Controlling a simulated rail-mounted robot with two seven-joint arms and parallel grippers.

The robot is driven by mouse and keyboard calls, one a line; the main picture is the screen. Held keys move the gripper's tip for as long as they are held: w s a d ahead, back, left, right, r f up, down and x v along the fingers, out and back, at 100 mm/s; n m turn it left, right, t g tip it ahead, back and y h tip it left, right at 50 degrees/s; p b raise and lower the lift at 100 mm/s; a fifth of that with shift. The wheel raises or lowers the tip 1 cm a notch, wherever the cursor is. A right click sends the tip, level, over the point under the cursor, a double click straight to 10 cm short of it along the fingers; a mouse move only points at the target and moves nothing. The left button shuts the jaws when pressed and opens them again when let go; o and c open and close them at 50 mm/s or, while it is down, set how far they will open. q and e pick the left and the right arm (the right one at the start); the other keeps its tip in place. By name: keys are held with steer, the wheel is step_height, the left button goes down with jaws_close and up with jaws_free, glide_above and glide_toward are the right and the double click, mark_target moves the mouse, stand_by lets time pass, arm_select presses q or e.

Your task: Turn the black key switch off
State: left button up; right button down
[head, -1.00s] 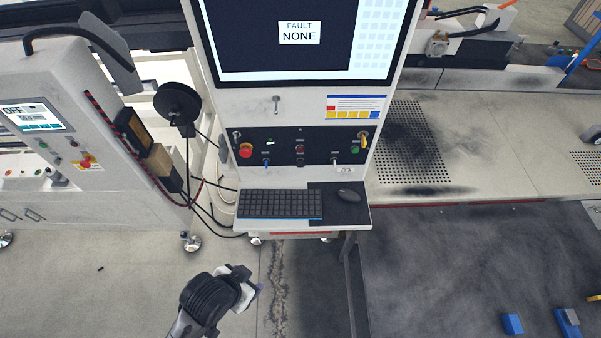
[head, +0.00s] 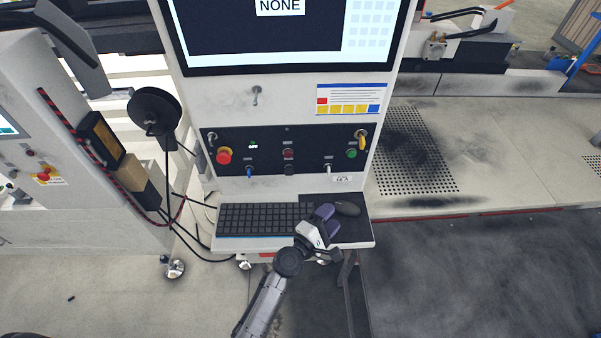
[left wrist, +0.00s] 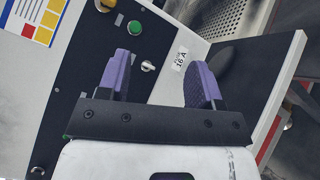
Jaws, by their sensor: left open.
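The control panel (head: 270,150) is a dark strip below the screen. On its lower row, a small black switch (head: 289,170) sits between a blue-handled switch (head: 249,171) and a silver one (head: 328,169); its key and setting are too small to tell. My left gripper (head: 328,219), with purple finger pads, is open and empty over the keyboard shelf, in front of and below the panel, apart from the switches. In the left wrist view its spread fingers (left wrist: 163,62) point toward the silver switch (left wrist: 148,66) and the 16 A label (left wrist: 181,60). My right gripper is not visible.
The shelf (head: 228,243) holds a keyboard (head: 262,218) and a mouse (head: 347,208). A red mushroom button (head: 224,155), a green button (head: 351,153) and a yellow-handled switch (head: 362,138) stick out of the panel. Black cables hang at the left.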

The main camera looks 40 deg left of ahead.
arm_select(q)
steer(key=a+f+n+y, duration=0.2)
steer(key=a+n+y, duration=0.4)
steer(key=n, duration=0.4)
steer(key=n+g+y, duration=0.4)
steer(key=n+y, duration=0.4)
steer(key=n, duration=0.5)
glide_toward(289, 174)
steer(key=b+x, duration=0.2)
steer(key=x, duration=0.8)
steer(key=shift+c, duration=0.4)
steer(key=c, duration=0.9)
steer(key=shift+o, duration=0.2)
